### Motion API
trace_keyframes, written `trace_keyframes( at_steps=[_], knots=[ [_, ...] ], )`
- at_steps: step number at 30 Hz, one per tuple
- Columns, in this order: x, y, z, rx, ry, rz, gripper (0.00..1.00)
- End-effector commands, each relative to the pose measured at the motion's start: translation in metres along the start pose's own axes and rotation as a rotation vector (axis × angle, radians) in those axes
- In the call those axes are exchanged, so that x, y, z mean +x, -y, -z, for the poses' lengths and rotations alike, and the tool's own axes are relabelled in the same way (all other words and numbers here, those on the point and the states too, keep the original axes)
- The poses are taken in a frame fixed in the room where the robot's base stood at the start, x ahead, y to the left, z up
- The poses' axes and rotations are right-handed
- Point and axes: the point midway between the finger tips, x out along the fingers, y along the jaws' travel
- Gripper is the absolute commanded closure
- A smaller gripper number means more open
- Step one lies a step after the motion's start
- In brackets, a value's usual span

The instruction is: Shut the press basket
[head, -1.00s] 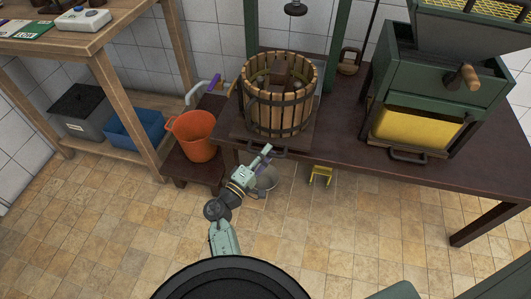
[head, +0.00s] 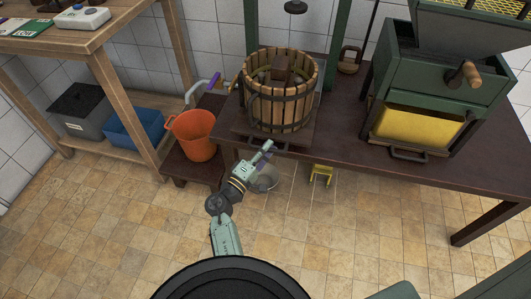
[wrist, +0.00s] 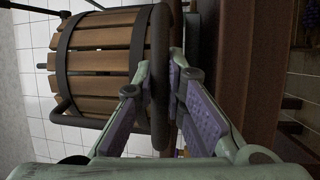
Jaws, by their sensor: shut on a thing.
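The press basket (head: 282,105), made of upright wooden slats with dark metal hoops, stands on a dark base at the front of the table in the head view. It also fills the upper left of the wrist view (wrist: 98,60), appearing sideways. A dark bar handle (wrist: 160,75) lies in front of it, between my fingers in the wrist view. My gripper (head: 266,150) reaches up to this handle at the table's front edge. Its purple-padded fingers (wrist: 172,90) are shut on the handle. The basket's inside is partly hidden in the head view; a brown block (head: 283,64) shows at its top.
A green machine with a yellow bin (head: 415,128) stands on the dark table (head: 345,135) at right. An orange bucket (head: 191,135) stands at left near a wooden bench with a blue box (head: 133,127).

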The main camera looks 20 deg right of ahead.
Motion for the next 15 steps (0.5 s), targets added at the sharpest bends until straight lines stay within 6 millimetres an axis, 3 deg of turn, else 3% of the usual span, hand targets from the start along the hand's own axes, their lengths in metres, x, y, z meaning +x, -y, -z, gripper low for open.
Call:
trace_keyframes(
  at_steps=[7, 15],
  knots=[
    [0.053, 0.015, 0.023, 0.004, 0.001, -0.006, 1.0],
    [0.07, 0.013, 0.03, 0.0, -0.001, -0.002, 1.0]
  ],
)
